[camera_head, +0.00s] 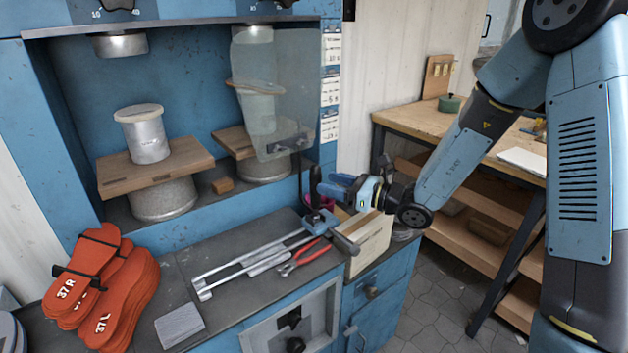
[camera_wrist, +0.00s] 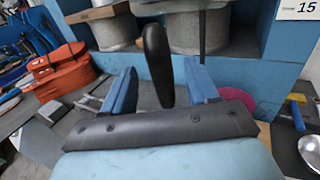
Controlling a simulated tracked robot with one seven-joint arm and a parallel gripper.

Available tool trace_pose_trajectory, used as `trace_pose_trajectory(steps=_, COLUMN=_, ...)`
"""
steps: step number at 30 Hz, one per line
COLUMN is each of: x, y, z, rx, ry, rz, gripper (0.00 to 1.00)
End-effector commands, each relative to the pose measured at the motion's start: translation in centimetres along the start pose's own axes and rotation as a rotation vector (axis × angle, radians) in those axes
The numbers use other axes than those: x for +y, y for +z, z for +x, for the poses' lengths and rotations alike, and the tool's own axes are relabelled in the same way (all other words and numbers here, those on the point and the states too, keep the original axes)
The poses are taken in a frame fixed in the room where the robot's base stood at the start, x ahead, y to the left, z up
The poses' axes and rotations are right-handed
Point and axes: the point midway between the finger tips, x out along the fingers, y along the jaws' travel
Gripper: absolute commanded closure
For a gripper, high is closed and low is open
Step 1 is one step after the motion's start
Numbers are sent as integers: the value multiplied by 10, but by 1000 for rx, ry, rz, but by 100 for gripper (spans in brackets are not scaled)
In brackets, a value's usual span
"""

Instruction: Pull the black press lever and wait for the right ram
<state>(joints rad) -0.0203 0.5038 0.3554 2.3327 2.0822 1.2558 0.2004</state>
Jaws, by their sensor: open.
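The black press lever (camera_head: 315,182) stands upright at the front of the press, below the right station. In the wrist view its black grip (camera_wrist: 157,65) shows between the two blue fingers, with space on both sides. My gripper (camera_head: 338,186) is open, just right of the lever; the wrist view shows its fingers spread (camera_wrist: 160,85). I cannot tell whether the grip is fully between the fingertips. The right ram (camera_head: 252,36) hangs behind a clear guard (camera_head: 285,80), above a disc-topped metal cylinder. The left ram (camera_head: 120,45) is up, clear of its cylinder (camera_head: 145,138).
Orange sandal soles (camera_head: 105,290) lie at left on the bench. A metal frame (camera_head: 250,262), red pliers (camera_head: 303,258) and a hammer (camera_head: 325,225) lie in front of the lever. A wooden box (camera_head: 368,243) stands below my gripper. A wooden workbench (camera_head: 415,120) is behind at right.

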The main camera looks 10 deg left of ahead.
Motion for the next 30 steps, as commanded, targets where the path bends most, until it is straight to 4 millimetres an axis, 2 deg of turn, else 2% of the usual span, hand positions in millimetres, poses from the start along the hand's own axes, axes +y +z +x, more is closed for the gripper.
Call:
trace_pose_trajectory(steps=3, x=1, y=0, z=21, rx=-1, ry=3, rz=-1, gripper=41)
trace_pose_trajectory(steps=9, x=0, y=0, z=44, rx=-1, ry=2, rz=-1, gripper=41)
trace_pose_trajectory(steps=15, x=0, y=0, z=52, rx=0, ry=1, rz=-1, gripper=41)
trace_pose_trajectory(steps=22, x=0, y=0, z=52, rx=0, ry=1, rz=-1, gripper=41)
trace_pose_trajectory(steps=23, x=0, y=0, z=52, rx=0, ry=1, rz=-1, gripper=42)
trace_pose_trajectory(steps=30, x=0, y=0, z=52, rx=0, ry=1, rz=-1, gripper=65)
